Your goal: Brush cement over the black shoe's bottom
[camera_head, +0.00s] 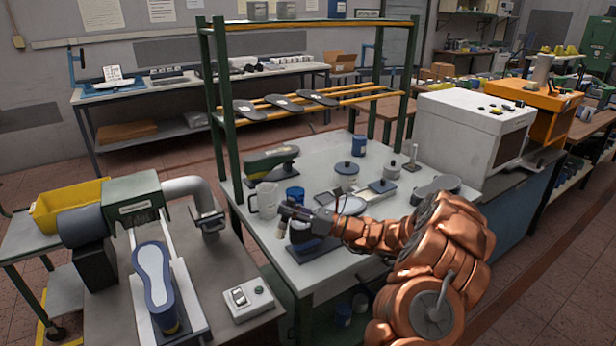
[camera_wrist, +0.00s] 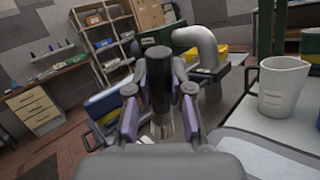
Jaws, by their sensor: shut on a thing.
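My gripper (camera_head: 292,212) is shut on a brush and hangs above the near left part of the grey work table (camera_head: 330,262). In the wrist view the brush (camera_wrist: 159,88) has a black handle and pale bristles (camera_wrist: 161,126), and stands between the two fingers. Below my gripper in the head view is a dark shoe form (camera_head: 305,240) on a dark base, partly hidden by my gripper; I cannot tell if the bristles touch it. A dark sole-up shoe (camera_head: 436,187) lies at the table's right. A green shoe form with a dark sole (camera_head: 268,160) stands at the back left.
A white jug (camera_head: 264,199) and blue cup (camera_head: 295,194) stand close behind my gripper. Lidded pots (camera_head: 346,170) are mid-table. A green rack (camera_head: 226,120) rises behind. A blue shoe form (camera_head: 152,275) stands on the left bench; a white box (camera_head: 470,130) is right.

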